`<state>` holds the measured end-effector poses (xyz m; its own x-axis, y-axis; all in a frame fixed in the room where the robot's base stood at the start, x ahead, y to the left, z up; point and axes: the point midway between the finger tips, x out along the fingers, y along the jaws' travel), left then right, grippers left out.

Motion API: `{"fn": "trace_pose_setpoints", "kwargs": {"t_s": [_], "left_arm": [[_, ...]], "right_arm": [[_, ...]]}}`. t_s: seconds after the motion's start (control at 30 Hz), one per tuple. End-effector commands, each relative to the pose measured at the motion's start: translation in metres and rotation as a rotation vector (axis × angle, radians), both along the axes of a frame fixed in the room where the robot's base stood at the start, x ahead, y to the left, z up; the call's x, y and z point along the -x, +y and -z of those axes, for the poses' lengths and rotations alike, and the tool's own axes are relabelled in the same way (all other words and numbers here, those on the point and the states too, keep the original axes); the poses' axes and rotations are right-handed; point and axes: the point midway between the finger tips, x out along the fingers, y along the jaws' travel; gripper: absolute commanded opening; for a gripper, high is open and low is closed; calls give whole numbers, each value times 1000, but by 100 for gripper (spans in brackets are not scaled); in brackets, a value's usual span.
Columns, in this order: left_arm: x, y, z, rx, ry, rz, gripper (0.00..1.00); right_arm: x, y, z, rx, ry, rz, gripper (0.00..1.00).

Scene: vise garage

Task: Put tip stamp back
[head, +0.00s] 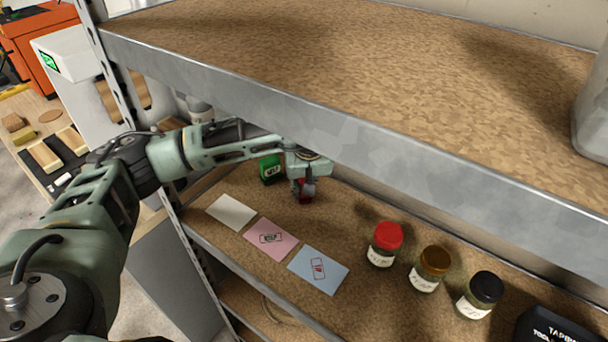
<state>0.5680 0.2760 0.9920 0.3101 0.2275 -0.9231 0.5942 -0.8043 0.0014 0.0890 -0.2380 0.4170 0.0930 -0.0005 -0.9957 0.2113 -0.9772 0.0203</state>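My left arm comes in from the left and reaches under the upper shelf. Its gripper (304,190) points down over the lower shelf. A small dark red thing (306,196) with a greyish rounded part shows at the fingertips. It is partly hidden, and I cannot tell whether it is the stamp or whether the fingers grip it. A green box with a dark label (270,169) stands just left of the gripper. A white card (231,212), a pink card with a dark print (271,240) and a blue card with a red print (318,270) lie in front. My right gripper is not in view.
Jars with a red lid (384,244), a brown lid (430,268) and a black lid (480,295) stand to the right. A black case (560,328) is at bottom right. The upper shelf's metal edge (350,140) hangs close above my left wrist.

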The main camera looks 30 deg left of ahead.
Motion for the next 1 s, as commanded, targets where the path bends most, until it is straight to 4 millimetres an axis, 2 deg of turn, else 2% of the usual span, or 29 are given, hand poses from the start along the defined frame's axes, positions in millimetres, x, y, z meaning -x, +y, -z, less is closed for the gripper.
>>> {"fn": "trace_pose_setpoints", "kwargs": {"t_s": [0.27, 0.3, 0.5, 0.8, 0.87, 1.0], "left_arm": [[0, 0, 5, 1, -1, 0, 6], [0, 0, 3, 1, -1, 0, 26], [0, 0, 3, 1, 1, 0, 42], [0, 0, 1, 1, 1, 0, 42], [0, 0, -2, 1, 1, -1, 42], [5, -5, -18, 1, -6, 2, 42]], "right_arm": [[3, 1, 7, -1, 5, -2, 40], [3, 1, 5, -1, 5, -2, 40], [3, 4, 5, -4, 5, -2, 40], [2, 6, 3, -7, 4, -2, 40], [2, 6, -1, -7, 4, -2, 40], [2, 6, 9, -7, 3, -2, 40]]}}
